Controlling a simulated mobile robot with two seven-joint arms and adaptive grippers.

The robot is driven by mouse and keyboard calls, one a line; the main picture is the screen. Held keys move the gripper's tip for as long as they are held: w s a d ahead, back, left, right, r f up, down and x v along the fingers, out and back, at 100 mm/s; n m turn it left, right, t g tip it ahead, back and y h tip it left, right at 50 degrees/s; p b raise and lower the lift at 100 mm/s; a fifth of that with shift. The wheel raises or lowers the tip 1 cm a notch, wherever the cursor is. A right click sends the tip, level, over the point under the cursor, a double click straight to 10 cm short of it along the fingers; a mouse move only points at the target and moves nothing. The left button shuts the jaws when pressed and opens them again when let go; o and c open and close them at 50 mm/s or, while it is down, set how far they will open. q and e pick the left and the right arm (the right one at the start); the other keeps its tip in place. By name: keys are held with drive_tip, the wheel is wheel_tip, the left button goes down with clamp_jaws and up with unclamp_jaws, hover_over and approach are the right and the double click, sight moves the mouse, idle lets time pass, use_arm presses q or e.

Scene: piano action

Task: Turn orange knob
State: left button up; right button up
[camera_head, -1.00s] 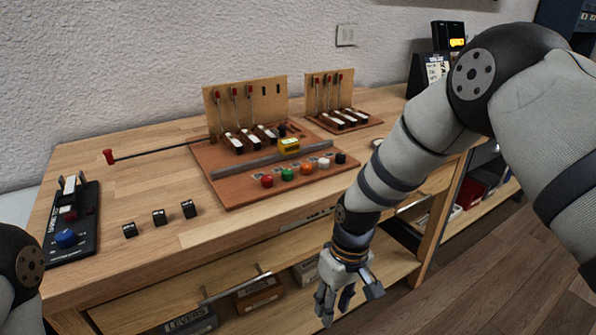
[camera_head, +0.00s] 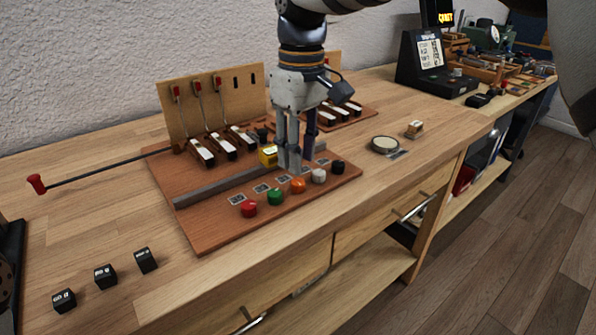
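The orange knob (camera_head: 297,185) stands in a row of coloured knobs along the front edge of the red-brown board (camera_head: 210,231). My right gripper (camera_head: 299,163) points straight down just behind and above the orange knob. Its fingers look apart, with a narrow gap between them, and nothing shows held in them. The orange knob's front is in clear view; whether a fingertip touches it I cannot tell. My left gripper is out of view.
Red (camera_head: 249,208), green (camera_head: 275,196), white (camera_head: 318,176) and black (camera_head: 338,167) knobs flank it closely. A grey rail (camera_head: 215,192) and a yellow block (camera_head: 268,155) lie behind. A round dish (camera_head: 385,145) sits to the right.

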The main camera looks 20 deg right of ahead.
sight(299, 182)
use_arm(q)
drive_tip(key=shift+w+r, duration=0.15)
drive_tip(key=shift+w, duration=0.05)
use_arm(e)
wheel_tip(299, 182, down, 5)
drive_tip(key=shift+f, duration=0.15)
drive_tip(key=shift+c, duration=0.4)
clamp_jaws()
drive_tip(key=shift+n, duration=0.3)
